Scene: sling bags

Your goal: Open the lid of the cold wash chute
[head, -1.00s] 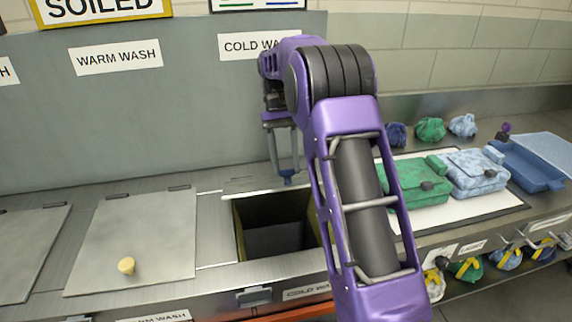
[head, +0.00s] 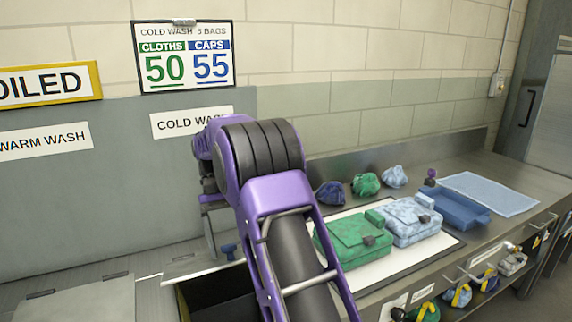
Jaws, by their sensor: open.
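A blue knob (head: 229,251) is by the lid. My gripper (head: 220,243) is open, pointing down close to the knob. My arm hides part of the gripper, and I cannot tell whether it touches the knob. The COLD WASH label (head: 180,122) is on the wall panel above.
A closed warm wash lid (head: 85,298) is at left. Green (head: 350,238) and light-blue (head: 408,220) bags lie on a white mat (head: 385,266) at right.

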